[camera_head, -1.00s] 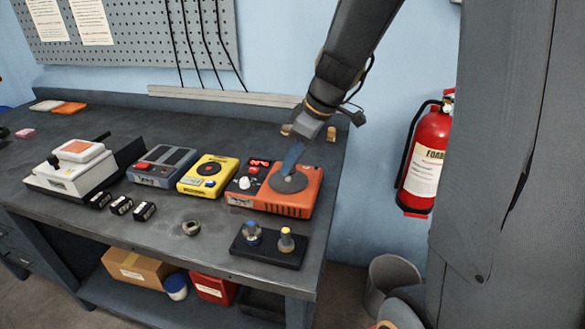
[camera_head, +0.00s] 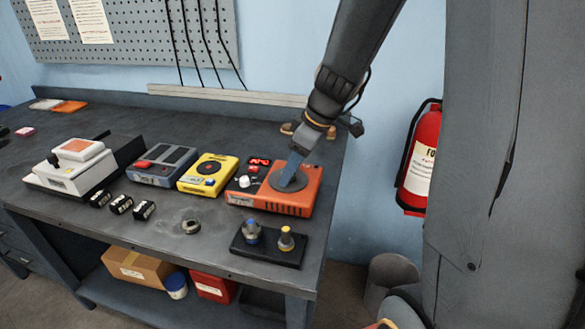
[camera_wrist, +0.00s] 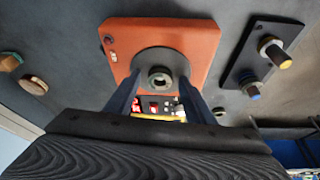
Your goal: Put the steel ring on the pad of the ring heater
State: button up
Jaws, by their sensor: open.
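The ring heater (camera_head: 300,203) is an orange box at the right of the bench, with a red display and a white knob. Its round dark grey pad (camera_head: 299,186) also shows in the wrist view (camera_wrist: 143,62). A grey steel ring (camera_wrist: 152,84) with a dark hole lies on the middle of the pad. My gripper (camera_head: 289,183) is low over the pad. In the wrist view its open fingers (camera_wrist: 157,90) are on either side of the ring, with gaps between. In the head view the fingers hide the ring.
A second ring (camera_head: 191,227) lies on the bench front. A black plate (camera_head: 268,250) with two capped posts stands in front of the heater. A yellow device (camera_head: 207,175) is left of it. Two small brown pieces (camera_wrist: 33,85) lie behind it.

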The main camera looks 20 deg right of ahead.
jog(key=shift+r, duration=0.25)
jog(key=b+v, duration=0.1)
jog(key=v, duration=1)
jog(key=shift+s+r, duration=0.2)
jog(key=shift+r, duration=0.15)
jog(key=shift+d, duration=0.1)
